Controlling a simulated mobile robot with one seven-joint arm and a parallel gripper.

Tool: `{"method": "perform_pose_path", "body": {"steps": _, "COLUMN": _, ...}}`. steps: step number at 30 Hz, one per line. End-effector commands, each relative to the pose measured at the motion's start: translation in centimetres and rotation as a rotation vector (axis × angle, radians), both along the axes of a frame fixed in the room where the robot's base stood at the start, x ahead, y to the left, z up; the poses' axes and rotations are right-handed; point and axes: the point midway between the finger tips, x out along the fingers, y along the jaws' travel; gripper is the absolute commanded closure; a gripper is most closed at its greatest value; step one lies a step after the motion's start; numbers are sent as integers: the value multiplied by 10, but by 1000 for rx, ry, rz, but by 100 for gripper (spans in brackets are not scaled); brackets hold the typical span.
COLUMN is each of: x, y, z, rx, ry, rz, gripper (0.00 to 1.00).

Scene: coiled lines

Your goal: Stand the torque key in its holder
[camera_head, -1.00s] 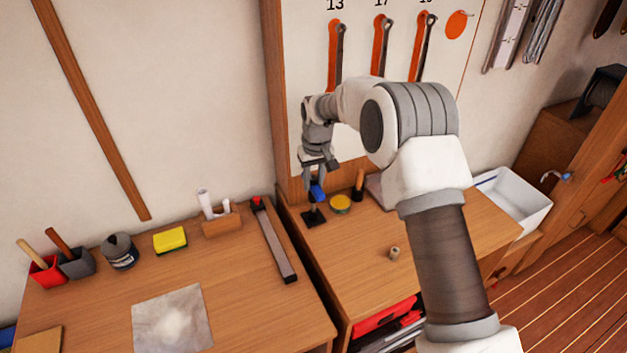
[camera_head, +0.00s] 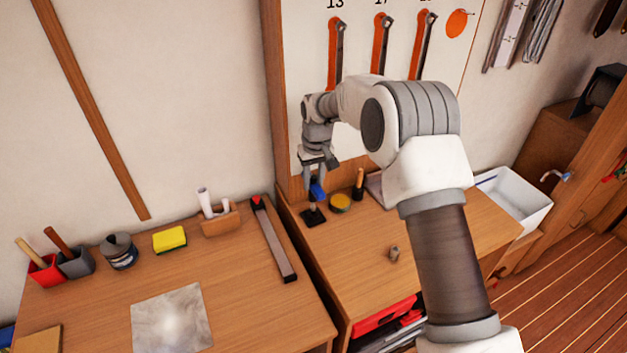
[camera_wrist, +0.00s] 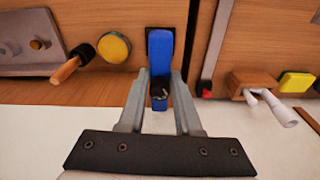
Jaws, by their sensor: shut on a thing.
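The torque key (camera_wrist: 160,50) has a blue handle and is held between the fingers of my gripper (camera_wrist: 160,95) in the wrist view. In the head view the blue part of the key (camera_head: 318,189) shows at the fingertips of my gripper (camera_head: 316,182), upright or nearly so. A small black block, seemingly the holder (camera_head: 313,217), stands on the bench directly below the key. A short shaft shows between the blue part and the block. I cannot tell how deep the key's lower end sits in it. In the wrist view the holder is mostly hidden behind the key.
A long dark bar (camera_head: 273,240) lies to the left. The tool board (camera_head: 380,100) rises behind. The bench front is mostly clear, with one small part (camera_head: 394,253).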

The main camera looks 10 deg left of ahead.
Motion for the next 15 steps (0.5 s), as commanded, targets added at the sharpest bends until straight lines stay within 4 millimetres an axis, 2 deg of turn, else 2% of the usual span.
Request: {"method": "perform_pose_path", "body": {"steps": 15, "x": 0, "y": 0, "z": -14, "rx": 1, "ry": -1, "rz": 0, "gripper": 100}}
